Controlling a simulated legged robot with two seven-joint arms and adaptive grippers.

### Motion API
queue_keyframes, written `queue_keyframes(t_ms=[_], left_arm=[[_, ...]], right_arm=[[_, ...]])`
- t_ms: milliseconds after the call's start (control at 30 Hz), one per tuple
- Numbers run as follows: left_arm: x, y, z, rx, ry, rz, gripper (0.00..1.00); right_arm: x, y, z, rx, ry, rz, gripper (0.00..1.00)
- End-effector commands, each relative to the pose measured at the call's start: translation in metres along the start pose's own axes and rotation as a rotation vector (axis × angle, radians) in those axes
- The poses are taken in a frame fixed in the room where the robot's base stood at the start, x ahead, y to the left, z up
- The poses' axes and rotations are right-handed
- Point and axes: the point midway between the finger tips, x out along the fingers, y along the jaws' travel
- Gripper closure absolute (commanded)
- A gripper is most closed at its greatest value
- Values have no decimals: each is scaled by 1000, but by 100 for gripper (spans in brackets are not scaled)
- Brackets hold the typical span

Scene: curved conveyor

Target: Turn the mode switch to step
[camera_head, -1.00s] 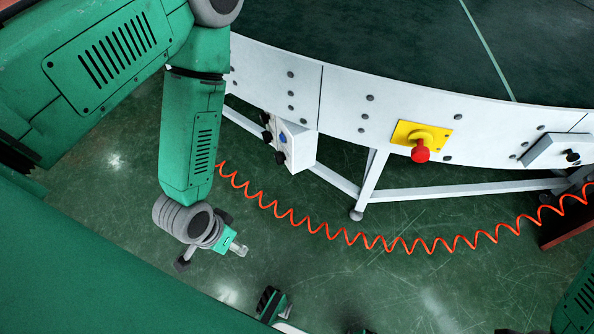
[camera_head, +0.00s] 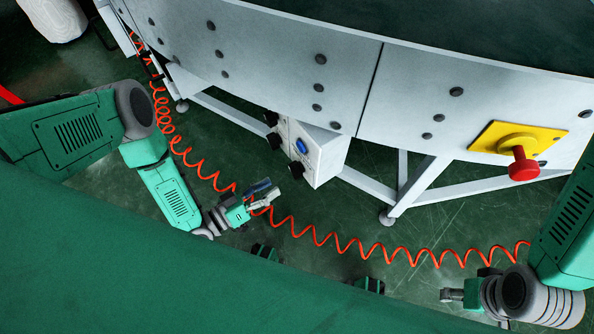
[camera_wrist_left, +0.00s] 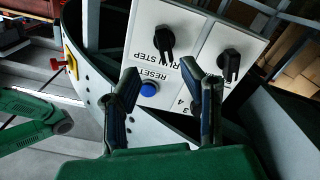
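The mode switch (camera_wrist_left: 165,40) is a black knob on a white panel, beside lettering that reads RUN and STEP. Which label it points at is unclear. In the left wrist view my left gripper (camera_wrist_left: 165,100) is open and empty, its two dark fingers spread below the knob and apart from it. In the head view the left gripper (camera_head: 264,194) is in front of and below the white control box (camera_head: 322,158). My right gripper (camera_head: 447,295) is low at the right, away from the box; its finger opening is not clear.
A blue RESET button (camera_wrist_left: 149,89) and a second black knob (camera_wrist_left: 230,66) share the panel. A red emergency stop (camera_head: 523,165) sits on a yellow plate. A coiled orange cable (camera_head: 330,239) passes near the left gripper. Conveyor legs stand right of the box.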

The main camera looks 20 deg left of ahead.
Motion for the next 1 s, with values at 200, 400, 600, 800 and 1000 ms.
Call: queue_keyframes(t_ms=[200, 400, 600, 800, 1000], left_arm=[[46, -6, 2, -4, 6, 1, 64], [78, -4, 2, -3, 3, 1, 64], [92, -2, 1, -1, 0, -1, 64], [93, -3, 1, -4, 1, -1, 64], [92, -4, 1, -5, 2, -1, 100]], right_arm=[[16, 0, 1, -1, 0, -1, 60], [25, -1, 1, -2, 0, -1, 60], [28, -1, 1, -1, 0, -1, 60], [27, -1, 1, -1, 0, -1, 60], [27, -1, 1, -1, 0, -1, 60]])
